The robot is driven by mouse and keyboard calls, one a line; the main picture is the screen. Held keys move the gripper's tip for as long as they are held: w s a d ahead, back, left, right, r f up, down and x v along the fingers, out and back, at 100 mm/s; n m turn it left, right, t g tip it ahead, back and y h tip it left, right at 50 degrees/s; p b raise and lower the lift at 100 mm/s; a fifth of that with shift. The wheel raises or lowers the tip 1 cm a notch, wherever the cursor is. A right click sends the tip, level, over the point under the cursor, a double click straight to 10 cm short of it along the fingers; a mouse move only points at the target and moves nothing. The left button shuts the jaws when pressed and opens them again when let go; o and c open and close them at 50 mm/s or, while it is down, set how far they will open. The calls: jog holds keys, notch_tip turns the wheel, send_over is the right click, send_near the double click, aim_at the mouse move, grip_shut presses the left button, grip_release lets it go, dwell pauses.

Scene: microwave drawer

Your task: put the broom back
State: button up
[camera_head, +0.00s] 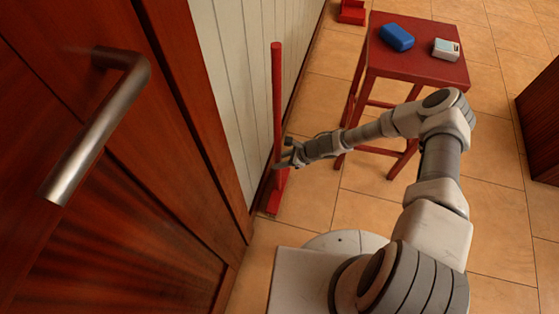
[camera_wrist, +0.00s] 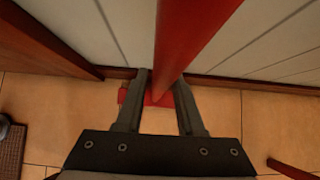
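The broom is a red pole (camera_head: 277,95) standing upright close to the white panelled wall, with a red foot (camera_head: 271,201) on the floor. In the wrist view the broom's pole (camera_wrist: 185,35) runs down from the top centre, and part of its red foot shows between my fingers. My gripper (camera_head: 284,158) is at the lower part of the pole. In the wrist view my gripper's fingers (camera_wrist: 163,85) are spread apart, with the pole at the tips and partly over the right one. I cannot tell whether either finger touches it.
A wooden door with a metal handle (camera_head: 100,125) fills the left. Tiled floor (camera_head: 320,190) is open between wall and stool.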

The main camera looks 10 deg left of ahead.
jog(key=shift+o, duration=1.3)
jog(key=shift+r, duration=0.1)
